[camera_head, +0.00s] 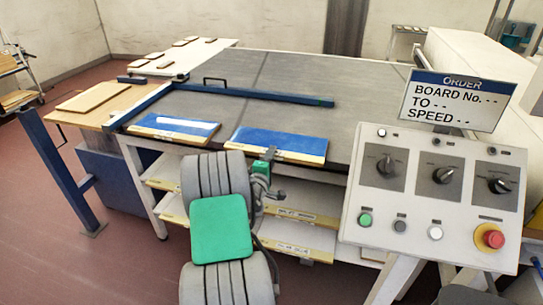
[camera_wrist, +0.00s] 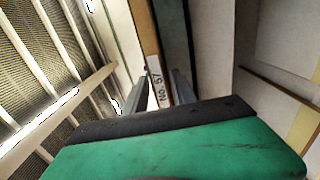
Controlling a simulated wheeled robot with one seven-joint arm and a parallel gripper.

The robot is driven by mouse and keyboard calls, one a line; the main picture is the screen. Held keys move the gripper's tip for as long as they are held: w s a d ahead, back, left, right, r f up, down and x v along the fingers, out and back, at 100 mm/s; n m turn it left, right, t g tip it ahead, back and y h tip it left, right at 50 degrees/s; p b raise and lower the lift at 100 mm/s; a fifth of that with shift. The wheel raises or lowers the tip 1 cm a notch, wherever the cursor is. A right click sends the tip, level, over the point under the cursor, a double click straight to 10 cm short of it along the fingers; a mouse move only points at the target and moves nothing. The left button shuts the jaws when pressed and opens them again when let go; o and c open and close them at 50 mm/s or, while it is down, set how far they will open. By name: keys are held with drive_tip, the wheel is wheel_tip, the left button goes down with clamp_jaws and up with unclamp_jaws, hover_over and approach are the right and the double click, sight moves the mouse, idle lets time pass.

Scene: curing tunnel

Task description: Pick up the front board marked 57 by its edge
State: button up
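The board marked 57 shows in the wrist view as a tan edge (camera_wrist: 143,32) with a white "No. 57" label and a dark teal face beside it. In the head view the blue-topped board at the right of the two on the table's front edge (camera_head: 270,139) is the one at my gripper; its number is not readable there. My gripper (camera_head: 266,163) is at that board's front edge. In the wrist view the two fingers of my gripper (camera_wrist: 160,82) stand apart, with the labelled edge between them. A gap shows beside the left finger; contact on the right is unclear.
Another blue-topped board (camera_head: 173,129) lies to the left on the grey table (camera_head: 300,75). A blue rail (camera_head: 250,96) crosses behind. Shelves with boards (camera_head: 300,250) are below. A control panel (camera_head: 430,195) with an order sign (camera_head: 458,102) stands at the right.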

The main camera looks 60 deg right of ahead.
clamp_jaws()
idle(1.3)
drive_tip(key=shift+r, duration=0.1)
wheel_tip(320, 180, up, 3)
drive_tip(key=p, duration=0.2)
drive_tip(key=shift+r+p, duration=0.15)
drive_tip(key=shift+p, duration=0.15)
